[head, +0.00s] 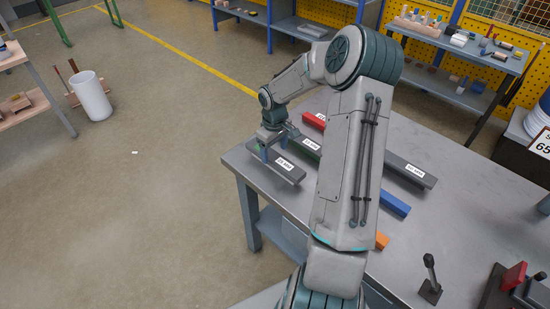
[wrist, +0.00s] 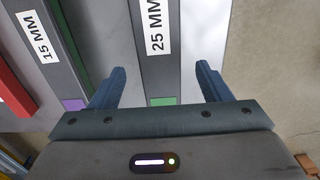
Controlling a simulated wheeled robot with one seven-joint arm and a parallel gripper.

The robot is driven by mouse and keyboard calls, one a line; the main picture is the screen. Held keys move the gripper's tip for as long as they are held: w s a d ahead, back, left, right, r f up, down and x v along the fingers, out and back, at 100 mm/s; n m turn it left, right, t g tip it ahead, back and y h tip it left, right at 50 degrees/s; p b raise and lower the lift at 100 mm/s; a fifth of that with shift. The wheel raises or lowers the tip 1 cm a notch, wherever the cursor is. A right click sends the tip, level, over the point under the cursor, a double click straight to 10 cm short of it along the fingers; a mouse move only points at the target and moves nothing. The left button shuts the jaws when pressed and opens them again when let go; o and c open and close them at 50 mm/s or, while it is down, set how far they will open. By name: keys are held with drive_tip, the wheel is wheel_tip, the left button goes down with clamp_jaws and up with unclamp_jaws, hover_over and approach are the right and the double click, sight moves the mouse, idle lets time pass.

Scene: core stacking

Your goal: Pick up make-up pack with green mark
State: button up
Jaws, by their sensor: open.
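The make-up pack with the green mark is a grey bar (head: 290,174) lying near the left edge of the metal table. In the wrist view this bar (wrist: 160,75) has a white 25 MM label and a green square (wrist: 162,101) at its near end. My gripper (wrist: 160,72) is open, with one blue finger on each side of the bar in that view. In the head view my gripper (head: 271,155) is at the bar's far left end. I cannot tell whether the fingers touch it.
Another grey bar (wrist: 48,60), labelled 15 MM with a purple mark, lies to the left in the wrist view. A red bar (head: 312,121), a blue bar (head: 396,204) and an orange block (head: 382,240) lie on the table (head: 425,270). A longer grey bar (head: 412,175) lies right of my arm.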

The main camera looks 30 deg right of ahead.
drive_tip(key=shift+f, duration=1.15)
drive_tip(key=c, duration=1.3)
drive_tip(key=shift+w, duration=0.1)
drive_tip(key=shift+c, duration=1.1)
drive_tip(key=shift+r, duration=0.15)
